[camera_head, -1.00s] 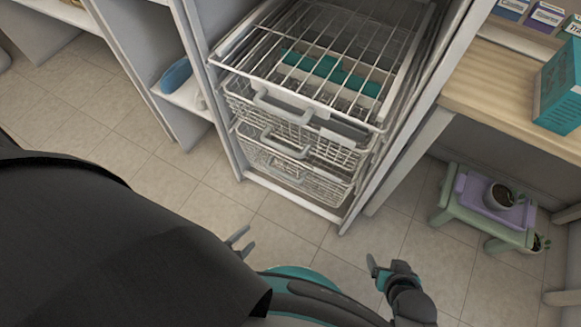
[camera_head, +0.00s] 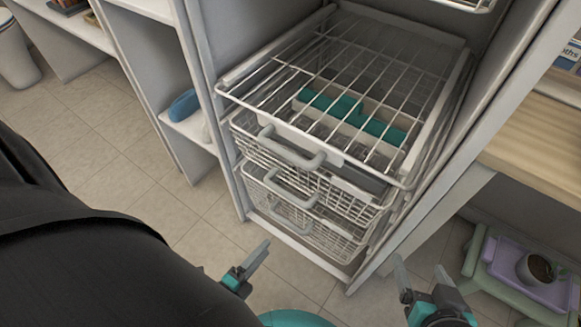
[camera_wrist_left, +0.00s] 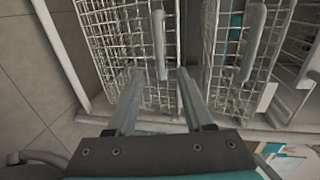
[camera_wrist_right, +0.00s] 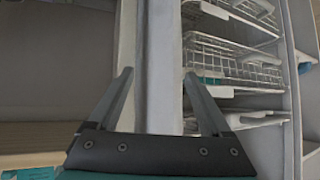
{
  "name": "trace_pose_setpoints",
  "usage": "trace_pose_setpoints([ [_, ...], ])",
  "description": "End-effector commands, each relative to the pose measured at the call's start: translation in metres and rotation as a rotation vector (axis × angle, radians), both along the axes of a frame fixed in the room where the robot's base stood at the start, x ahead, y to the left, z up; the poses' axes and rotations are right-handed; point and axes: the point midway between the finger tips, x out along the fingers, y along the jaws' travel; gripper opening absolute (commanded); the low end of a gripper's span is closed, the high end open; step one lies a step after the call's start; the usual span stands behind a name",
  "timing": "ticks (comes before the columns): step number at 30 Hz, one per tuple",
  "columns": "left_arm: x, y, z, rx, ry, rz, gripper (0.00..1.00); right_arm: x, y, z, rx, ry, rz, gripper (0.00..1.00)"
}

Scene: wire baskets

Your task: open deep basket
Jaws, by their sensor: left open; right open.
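A stack of white wire baskets sits in a tall cabinet in the head view, each with a grey front handle. The top basket's handle (camera_head: 290,150), the middle handle (camera_head: 292,190) and the lowest handle (camera_head: 290,215) show; the baskets look pushed in. I cannot tell which is the deep basket. My left gripper (camera_head: 236,264) is open and empty, low in front of the baskets. In the left wrist view, a basket handle (camera_wrist_left: 158,45) lies just beyond its fingers, apparently apart from them. My right gripper (camera_head: 420,268) is open and empty, near the cabinet's right post (camera_wrist_right: 158,70).
A flat wire rack (camera_head: 345,85) covers the top basket, with teal items (camera_head: 330,103) visible below it. Side shelves with a blue object (camera_head: 184,105) stand left. At right are a wooden counter (camera_head: 535,150) and a green stool with a purple tray and mug (camera_head: 537,268). Floor ahead is clear.

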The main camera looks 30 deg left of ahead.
Motion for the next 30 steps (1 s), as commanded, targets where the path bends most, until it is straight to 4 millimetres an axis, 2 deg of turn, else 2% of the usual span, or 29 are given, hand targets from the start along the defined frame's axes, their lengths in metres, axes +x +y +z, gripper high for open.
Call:
trace_pose_setpoints([
  [3, 0.019, -0.001, -0.005, 0.001, -0.002, -0.001, 0.52, 0.003, 0.008, -0.001, 0.032, -0.056, 0.008, 0.82],
  [15, 0.065, -0.005, -0.015, 0.0, 0.0, 0.0, 0.52, 0.007, 0.03, 0.009, 0.142, -0.248, 0.019, 0.82],
  [30, 0.106, -0.008, -0.024, -0.001, 0.002, 0.0, 0.52, 0.0, 0.046, 0.026, 0.281, -0.469, 0.012, 0.82],
])
